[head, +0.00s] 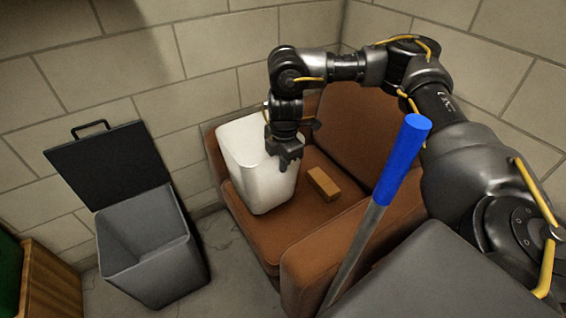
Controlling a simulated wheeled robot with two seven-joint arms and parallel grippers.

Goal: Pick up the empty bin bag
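A white, bin-shaped object (243,165), which looks like the empty bin bag, stands upright on the left seat of the brown sofa. My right gripper (289,164) reaches down over its right side with the fingers pointing downward. The fingers overlap the white surface in the head view. I cannot tell whether they touch it or whether they are open or shut. My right arm and gripper hide part of its upper right rim. My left gripper is not in view.
A grey bin (150,255) with its dark lid (105,165) raised stands on the floor at the left. An orange-brown block (323,184) lies on the sofa (325,235). A blue-ended rod (402,160) slants across the sofa's front. A wooden cabinet (50,285) is at lower left.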

